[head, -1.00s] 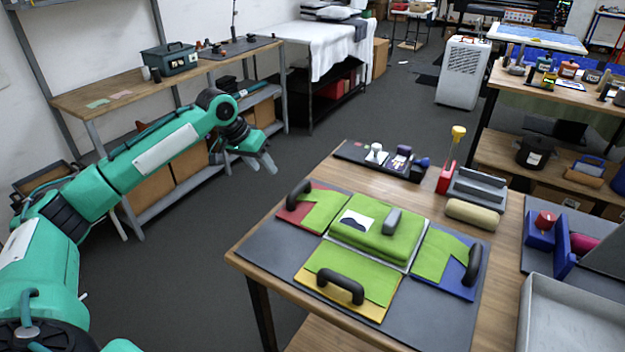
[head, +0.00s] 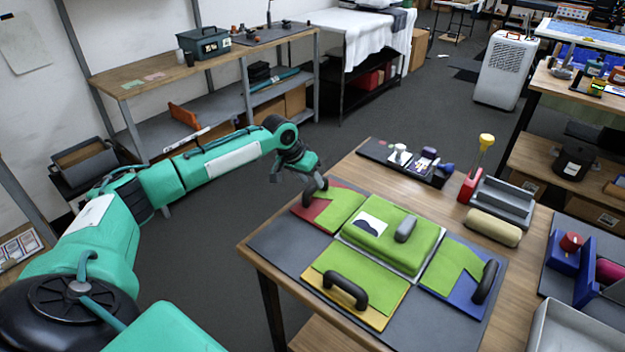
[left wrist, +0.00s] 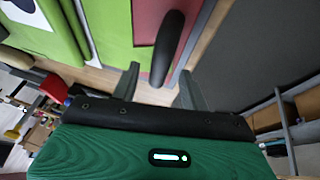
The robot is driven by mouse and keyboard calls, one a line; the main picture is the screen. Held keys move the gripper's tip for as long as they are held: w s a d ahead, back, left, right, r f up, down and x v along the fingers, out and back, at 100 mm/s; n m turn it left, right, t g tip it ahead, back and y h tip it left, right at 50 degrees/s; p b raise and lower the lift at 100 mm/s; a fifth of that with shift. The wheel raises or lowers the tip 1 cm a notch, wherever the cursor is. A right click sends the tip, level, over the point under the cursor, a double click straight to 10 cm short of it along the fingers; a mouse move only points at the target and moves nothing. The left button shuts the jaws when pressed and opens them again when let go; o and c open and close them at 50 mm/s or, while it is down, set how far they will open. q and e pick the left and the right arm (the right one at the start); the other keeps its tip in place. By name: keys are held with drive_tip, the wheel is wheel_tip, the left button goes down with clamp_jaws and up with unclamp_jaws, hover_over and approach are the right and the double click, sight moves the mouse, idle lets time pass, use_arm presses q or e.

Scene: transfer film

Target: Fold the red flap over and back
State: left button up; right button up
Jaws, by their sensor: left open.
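The red flap (head: 305,210) lies flat at the far left of the grey mat, partly covered by a green piece. A black arched handle (head: 312,192) stands at its outer edge. My left gripper (head: 300,180) is open, just above and behind this handle. In the left wrist view, the red surface (left wrist: 150,12) is beside the green, and the handle (left wrist: 168,48) shows between and beyond the two open fingers (left wrist: 160,82). Whether the fingers touch it I cannot tell. My right gripper is not in view.
A green padded block (head: 395,237) sits at the centre of the grey mat (head: 275,240). A yellow flap (head: 375,317) and a blue flap (head: 470,307), each with a black handle, lie around it. A beige roll (head: 493,227) and a dark tray (head: 375,150) are behind.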

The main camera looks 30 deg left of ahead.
use_arm(q)
drive_tip(key=shift+w+d+f, duration=0.1)
drive_tip(key=shift+w+f, duration=0.05)
drive_tip(key=shift+f, duration=0.3)
drive_tip(key=shift+w+d+f, duration=0.1)
drive_tip(key=shift+w+f, duration=0.1)
drive_tip(key=shift+f, duration=0.25)
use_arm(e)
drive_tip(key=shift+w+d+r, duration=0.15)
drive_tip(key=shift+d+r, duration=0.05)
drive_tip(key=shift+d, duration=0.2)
